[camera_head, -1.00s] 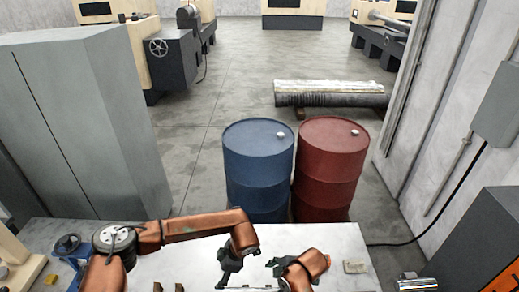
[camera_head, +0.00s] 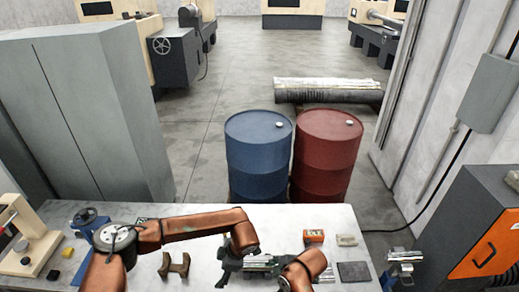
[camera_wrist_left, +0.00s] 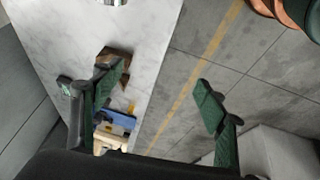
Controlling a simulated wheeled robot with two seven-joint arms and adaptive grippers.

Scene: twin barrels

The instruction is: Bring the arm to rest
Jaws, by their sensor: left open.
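My left arm comes in from the left, low over the workbench (camera_head: 200,277). Its gripper (camera_head: 226,274) hangs at the bench's front part and seems to hold nothing. In the left wrist view the two green-padded fingers (camera_wrist_left: 157,100) are wide apart with nothing between them. They look down past the bench edge to the floor. My right arm (camera_head: 303,268) is bent over the bench to the right of the left gripper. Its fingers are hard to make out against metal parts there.
A brown block (camera_head: 174,265), an orange box (camera_head: 313,236) and a dark plate (camera_head: 354,273) lie on the bench. A blue vise (camera_head: 90,221) is at its left. A blue barrel (camera_head: 258,160) and a red barrel (camera_head: 325,158) stand side by side behind it.

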